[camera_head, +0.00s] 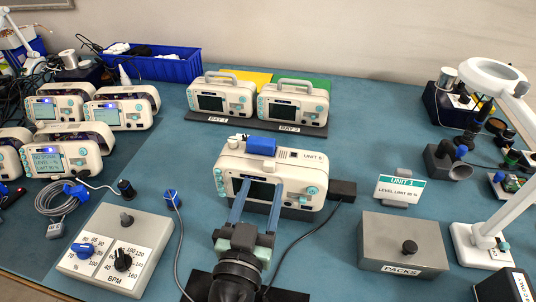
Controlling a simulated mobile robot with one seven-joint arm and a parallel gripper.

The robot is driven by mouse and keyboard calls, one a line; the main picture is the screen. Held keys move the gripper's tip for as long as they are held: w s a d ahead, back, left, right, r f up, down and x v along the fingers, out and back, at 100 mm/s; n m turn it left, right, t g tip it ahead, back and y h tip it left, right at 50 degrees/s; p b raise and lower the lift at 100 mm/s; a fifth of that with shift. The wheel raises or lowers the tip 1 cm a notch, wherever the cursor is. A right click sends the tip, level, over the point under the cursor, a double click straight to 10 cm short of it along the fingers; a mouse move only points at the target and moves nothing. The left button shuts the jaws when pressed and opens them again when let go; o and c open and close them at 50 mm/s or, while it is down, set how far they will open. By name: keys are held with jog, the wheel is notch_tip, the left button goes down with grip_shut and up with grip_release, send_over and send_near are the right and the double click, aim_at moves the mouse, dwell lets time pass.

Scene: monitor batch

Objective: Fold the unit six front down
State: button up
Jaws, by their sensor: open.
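Unit six (312,174), a cream monitor labelled UNIT 6, stands at the middle of the bench. Its front, with a dark screen and teal controls, faces me and looks upright; I cannot tell whether it stands slightly apart from the body. A blue block (262,146) sits on its top. My gripper (262,184) is open, its two blue fingers reaching up and away in front of the screen, one toward each side. The fingers and wrist hide part of the screen and the lower front. Whether the fingertips touch the front cannot be told.
A black connector (342,190) and cable are at the unit's right. Two monitors stand on bays (252,123) behind. A dial box (118,250) and several monitors (58,161) are left.

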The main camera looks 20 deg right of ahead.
aim_at(268, 166)
jog(key=p+x, duration=0.1)
jog(key=x, duration=0.6)
jog(key=shift+w+d, duration=0.2)
jog(key=shift+w, duration=0.15)
jog(key=shift+c, duration=0.2)
grip_shut()
dwell(0.9)
